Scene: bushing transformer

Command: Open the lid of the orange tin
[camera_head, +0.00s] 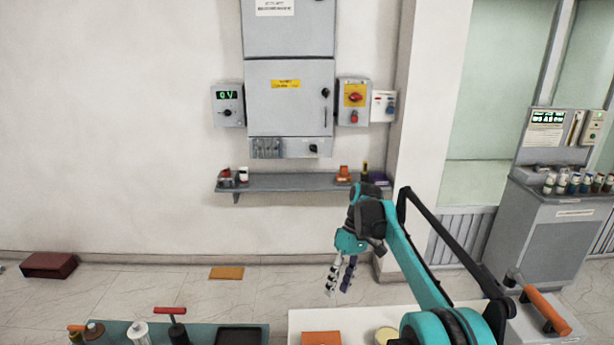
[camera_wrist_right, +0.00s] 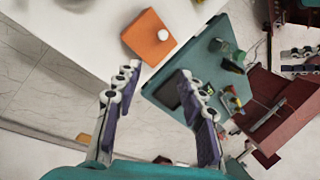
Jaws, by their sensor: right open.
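The orange tin (camera_head: 321,338) stands on a white table at the bottom edge of the head view, cut off by the frame. In the right wrist view the orange tin (camera_wrist_right: 148,38) shows as a box with a pale round knob near one edge, and its lid looks shut. My right gripper (camera_head: 340,289) is open and empty above the table's far side. In the wrist view its fingers (camera_wrist_right: 155,80) are spread below the tin in the picture, apart from it. Finger-like parts, perhaps my left gripper (camera_wrist_right: 300,60), show at the wrist view's right edge.
The white table (camera_head: 380,318) also bears a pale round thing (camera_head: 387,335). Left of it is a teal bench (camera_head: 201,328) with a black tray (camera_head: 238,336), a red-handled tool (camera_head: 176,323) and a white spool (camera_head: 138,333). A wall shelf (camera_head: 290,183) stands behind.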

